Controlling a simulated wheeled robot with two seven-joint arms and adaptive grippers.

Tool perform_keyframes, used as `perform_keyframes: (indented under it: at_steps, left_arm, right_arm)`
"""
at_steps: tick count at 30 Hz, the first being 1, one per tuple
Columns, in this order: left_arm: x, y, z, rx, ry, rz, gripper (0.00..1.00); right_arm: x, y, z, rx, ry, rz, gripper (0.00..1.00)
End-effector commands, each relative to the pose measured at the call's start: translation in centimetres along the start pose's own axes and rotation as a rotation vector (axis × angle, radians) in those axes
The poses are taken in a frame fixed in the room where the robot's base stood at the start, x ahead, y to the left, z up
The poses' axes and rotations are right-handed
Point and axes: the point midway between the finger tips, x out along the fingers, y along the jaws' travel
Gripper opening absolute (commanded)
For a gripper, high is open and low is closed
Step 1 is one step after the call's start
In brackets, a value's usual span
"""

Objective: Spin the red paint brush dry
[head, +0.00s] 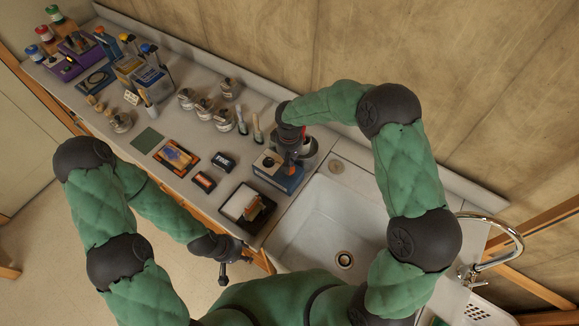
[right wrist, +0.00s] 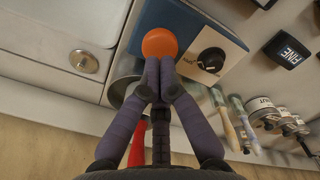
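A blue and pale box (head: 279,174) stands on the counter by the sink. In the right wrist view it has a round orange button (right wrist: 162,42) and a black dial (right wrist: 211,59). A round metal pot (right wrist: 122,86) stands beside the box. A red handle (right wrist: 138,146), apparently the paint brush's, shows by the pot, partly behind my fingers; its bristles are hidden. My right gripper (right wrist: 160,68) is shut with its fingertips together at the orange button; contact is hard to judge. My left gripper (head: 223,272) hangs beside the counter's front edge, away from the box; its opening is unclear.
The sink (head: 330,222) lies right of the box, with a tap (head: 490,225) beyond. A dark tray (head: 247,208), a black FINE block (head: 223,162) and several jars (head: 204,109) are on the counter. Brush holders (head: 150,82) stand at far left.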

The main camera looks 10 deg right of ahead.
Motion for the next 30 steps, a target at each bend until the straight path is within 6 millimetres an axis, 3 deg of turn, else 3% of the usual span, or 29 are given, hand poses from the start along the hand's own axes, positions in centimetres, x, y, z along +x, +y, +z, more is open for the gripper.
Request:
perform_keyframes:
  at_steps: [11, 30]
  left_arm:
    - [0.2, -0.1, 0.0, 0.000, 0.000, 0.000, 0.40]
    - [2.7, -1.0, -0.1, 0.000, 0.000, 0.000, 0.40]
  right_arm:
    - [0.2, 0.0, 0.0, 0.000, 0.000, 0.000, 0.00]
    - [3.5, 0.0, 0.0, 0.000, 0.000, 0.000, 0.00]
